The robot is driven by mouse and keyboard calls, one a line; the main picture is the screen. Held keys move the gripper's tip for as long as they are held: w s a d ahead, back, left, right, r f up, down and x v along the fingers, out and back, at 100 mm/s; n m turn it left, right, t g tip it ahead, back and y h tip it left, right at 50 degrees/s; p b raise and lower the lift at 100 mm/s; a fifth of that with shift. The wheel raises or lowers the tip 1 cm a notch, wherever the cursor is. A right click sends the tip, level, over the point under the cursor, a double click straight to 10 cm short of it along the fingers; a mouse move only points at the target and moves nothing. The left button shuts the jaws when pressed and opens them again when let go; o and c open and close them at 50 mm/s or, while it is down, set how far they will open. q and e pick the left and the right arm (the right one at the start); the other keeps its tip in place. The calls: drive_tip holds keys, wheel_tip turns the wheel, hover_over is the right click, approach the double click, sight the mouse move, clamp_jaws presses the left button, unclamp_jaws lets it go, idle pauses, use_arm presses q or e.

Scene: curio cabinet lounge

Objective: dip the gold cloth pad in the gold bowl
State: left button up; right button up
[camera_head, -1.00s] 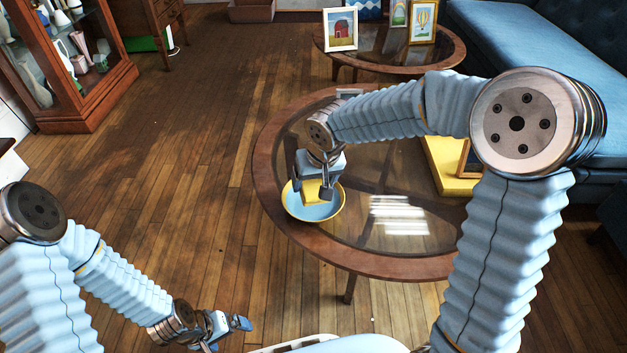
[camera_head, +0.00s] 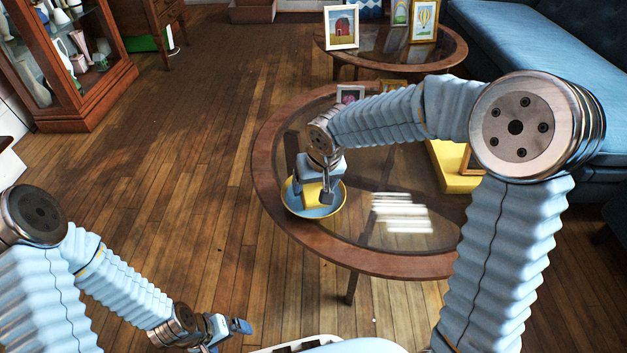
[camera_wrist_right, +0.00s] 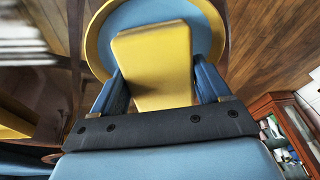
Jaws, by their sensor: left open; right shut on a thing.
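The gold bowl (camera_head: 335,211), gold-rimmed with a blue inside, stands at the near left of the round glass-topped table. My right gripper (camera_head: 318,190) is shut on the gold cloth pad (camera_head: 311,194) and holds it over or inside the bowl. In the right wrist view the pad (camera_wrist_right: 155,58) sits between the fingers of the gripper (camera_wrist_right: 160,84), with the bowl (camera_wrist_right: 97,42) behind it. I cannot tell whether the pad touches the bowl's bottom. My left gripper (camera_head: 232,329) is open and empty, low at the front, apart from the table.
The round table (camera_head: 268,185) has a wooden rim. A yellow block-like object (camera_head: 455,182) and picture frames (camera_head: 350,95) are on its far and right parts. A second table (camera_head: 445,55), a blue sofa (camera_head: 530,50) and a glass cabinet (camera_head: 85,95) stand farther off. Floor at left is clear.

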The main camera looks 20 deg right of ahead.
drive_tip(key=shift+f+b, duration=0.45)
drive_tip(key=shift+f, duration=0.15)
drive_tip(key=shift+r+p, duration=2.15)
drive_tip(key=shift+r, duration=0.85)
wheel_tip(320, 180, up, 5)
drive_tip(key=p, duration=0.3)
drive_tip(key=shift+r+p, duration=0.1)
drive_tip(key=shift+p, duration=0.25)
